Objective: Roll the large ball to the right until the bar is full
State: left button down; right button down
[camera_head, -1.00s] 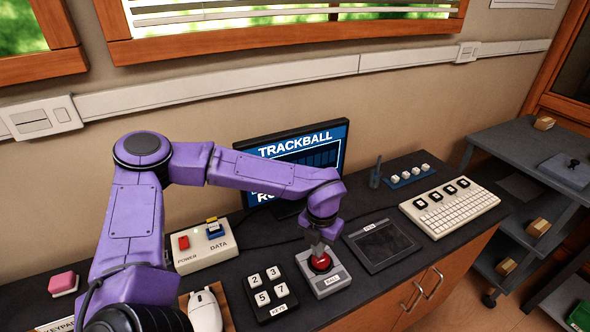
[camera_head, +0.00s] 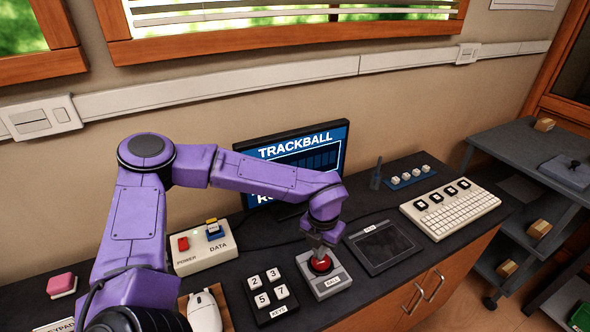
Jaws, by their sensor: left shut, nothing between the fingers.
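The large red ball (camera_head: 321,264) sits in a light grey housing labelled BALL (camera_head: 332,284) near the counter's front edge. My left gripper (camera_head: 320,252) points down with its fingertips at the top of the ball; it looks shut, with nothing between the fingers. I cannot tell exactly whether they touch. The monitor (camera_head: 335,150) behind reads TRACKBALL above a dark bar area; my left arm hides part of its screen. The bar's fill is too small and covered to read. My right gripper is out of view.
A number-key pad (camera_head: 262,303) and a white mouse (camera_head: 204,312) stand left of the ball. A tablet (camera_head: 383,246) lies close on its right, then a keyboard (camera_head: 450,208). A POWER/DATA box (camera_head: 203,254) is behind left. Grey shelves (camera_head: 510,143) stand far right.

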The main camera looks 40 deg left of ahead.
pick_arm(q)
jog(key=shift+w+d+f, duration=0.15)
jog(key=shift+w+d, duration=0.1)
jog(key=shift+w, duration=0.25)
jog(key=shift+w+d, duration=0.1)
jog(key=shift+w, duration=0.2)
dwell(0.4)
jog(key=shift+r+p, duration=0.85)
jog(key=shift+p, duration=0.05)
jog(key=shift+s+a+p, duration=0.35)
jog(key=shift+s+p, duration=0.1)
jog(key=shift+s, duration=0.3)
jog(key=shift+s+a, duration=0.1)
jog(key=shift+s, duration=0.25)
